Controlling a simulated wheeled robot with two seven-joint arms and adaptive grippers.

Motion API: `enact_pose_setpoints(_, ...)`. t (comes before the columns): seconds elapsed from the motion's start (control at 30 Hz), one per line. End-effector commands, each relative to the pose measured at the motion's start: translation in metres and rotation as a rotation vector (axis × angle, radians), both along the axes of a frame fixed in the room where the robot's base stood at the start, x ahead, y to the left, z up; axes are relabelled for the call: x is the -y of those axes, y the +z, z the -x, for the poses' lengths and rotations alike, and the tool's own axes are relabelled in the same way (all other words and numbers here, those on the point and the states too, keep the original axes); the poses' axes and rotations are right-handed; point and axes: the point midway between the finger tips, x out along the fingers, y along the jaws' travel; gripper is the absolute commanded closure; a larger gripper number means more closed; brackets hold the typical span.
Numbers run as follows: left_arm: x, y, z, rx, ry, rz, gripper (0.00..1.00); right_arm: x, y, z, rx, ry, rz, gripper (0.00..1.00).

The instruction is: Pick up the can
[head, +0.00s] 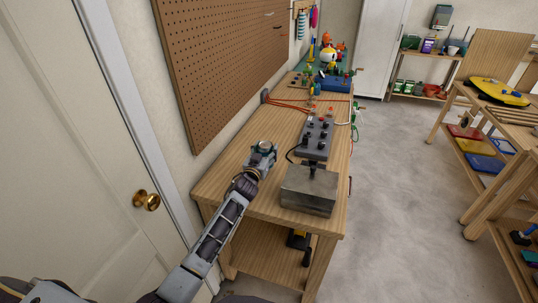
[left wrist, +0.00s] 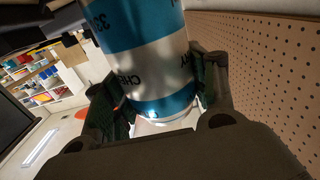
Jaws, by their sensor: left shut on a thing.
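The can (left wrist: 150,65) is white with blue bands and dark lettering. It fills the upper middle of the left wrist view, between the two fingers of my left gripper (left wrist: 158,98), which is shut on it. In the head view my left gripper (head: 262,155) is over the near left part of the wooden workbench (head: 228,185), with the small round top of the can (head: 265,146) showing at its tip. Most of the can is hidden there, and I cannot tell whether it touches the bench. My right gripper is not in view.
A grey metal block (head: 309,192) and a dark control box (head: 316,137) with knobs stand right of my left gripper. Red cables (head: 291,104) and colourful toys lie farther back. A pegboard (head: 220,60) rises along the bench's left side. The floor (head: 395,200) to the right is clear.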

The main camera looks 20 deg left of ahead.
Motion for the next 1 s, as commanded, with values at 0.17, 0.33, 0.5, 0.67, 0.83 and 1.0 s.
enact_pose_setpoints(0.17,0.000,0.031,0.000,0.006,-0.001,-0.002,0.83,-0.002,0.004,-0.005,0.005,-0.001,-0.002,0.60)
enact_pose_setpoints(0.33,0.000,0.054,0.000,0.006,-0.002,0.000,0.83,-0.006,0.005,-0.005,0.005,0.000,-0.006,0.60)
enact_pose_setpoints(0.5,0.000,0.069,0.000,0.004,-0.001,0.001,0.83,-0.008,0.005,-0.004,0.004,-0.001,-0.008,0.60)
enact_pose_setpoints(0.67,0.001,0.074,0.000,0.004,-0.001,0.001,0.83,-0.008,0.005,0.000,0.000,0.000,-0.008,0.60)
enact_pose_setpoints(0.83,0.000,0.074,0.000,0.003,-0.001,0.001,0.83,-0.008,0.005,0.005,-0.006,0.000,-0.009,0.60)
enact_pose_setpoints(1.0,0.000,0.074,0.000,0.003,-0.001,0.001,0.83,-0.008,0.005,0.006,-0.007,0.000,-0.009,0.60)
